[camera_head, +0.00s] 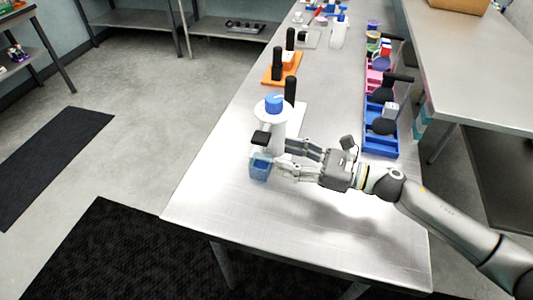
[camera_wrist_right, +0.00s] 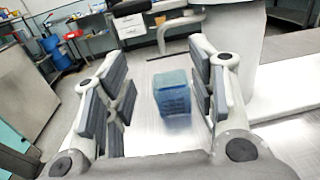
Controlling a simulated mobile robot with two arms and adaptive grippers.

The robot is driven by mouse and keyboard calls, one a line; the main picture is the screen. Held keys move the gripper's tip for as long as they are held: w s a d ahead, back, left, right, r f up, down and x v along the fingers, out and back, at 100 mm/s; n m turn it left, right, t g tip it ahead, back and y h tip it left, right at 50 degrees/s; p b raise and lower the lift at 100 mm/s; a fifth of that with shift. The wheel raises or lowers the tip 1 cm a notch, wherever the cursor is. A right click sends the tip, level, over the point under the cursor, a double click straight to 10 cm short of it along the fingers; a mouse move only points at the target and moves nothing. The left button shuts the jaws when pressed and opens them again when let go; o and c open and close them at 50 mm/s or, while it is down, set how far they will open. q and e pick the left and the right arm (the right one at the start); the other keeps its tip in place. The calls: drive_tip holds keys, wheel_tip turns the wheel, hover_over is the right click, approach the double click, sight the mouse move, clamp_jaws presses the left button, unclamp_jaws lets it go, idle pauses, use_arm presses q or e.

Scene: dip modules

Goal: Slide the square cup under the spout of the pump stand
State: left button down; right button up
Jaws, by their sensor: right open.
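The square cup (camera_head: 260,170) is small, blue and translucent, and stands upright on the metal table near its left edge. The pump stand (camera_head: 277,128) is a white bottle-like body with a blue cap, just behind the cup. Its black spout (camera_head: 261,138) shows just above the cup in the head view; I cannot tell whether the cup is directly beneath it. My right gripper (camera_head: 281,160) is open beside the cup, reaching from the right. In the right wrist view, the cup (camera_wrist_right: 173,93) shows between the open fingers, closer to the right-hand finger. My left gripper is not in view.
An orange base with black posts (camera_head: 279,72) stands farther back on the table. Blue and pink trays (camera_head: 379,143) with black-handled items line the right side. A clear bottle (camera_head: 338,35) stands at the back. The table front is clear.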

sight(270, 164)
drive_tip(key=f, duration=0.5)
drive_tip(key=shift+w+a+p, duration=0.25)
drive_tip(key=shift+w+p, duration=0.1)
drive_tip(key=p+x, duration=0.2)
drive_tip(key=x, duration=0.3)
drive_tip(key=shift+w+a+r, duration=0.1)
drive_tip(key=shift+a, duration=0.25)
drive_tip(key=shift+w+a, duration=0.2)
drive_tip(key=shift+a, duration=0.3)
drive_tip(key=c, duration=0.6)
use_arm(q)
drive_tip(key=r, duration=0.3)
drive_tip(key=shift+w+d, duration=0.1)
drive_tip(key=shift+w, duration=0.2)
use_arm(e)
drive_tip(key=shift+c, duration=0.2)
drive_tip(key=shift+s+d, duration=0.1)
drive_tip(key=shift+d, duration=0.05)
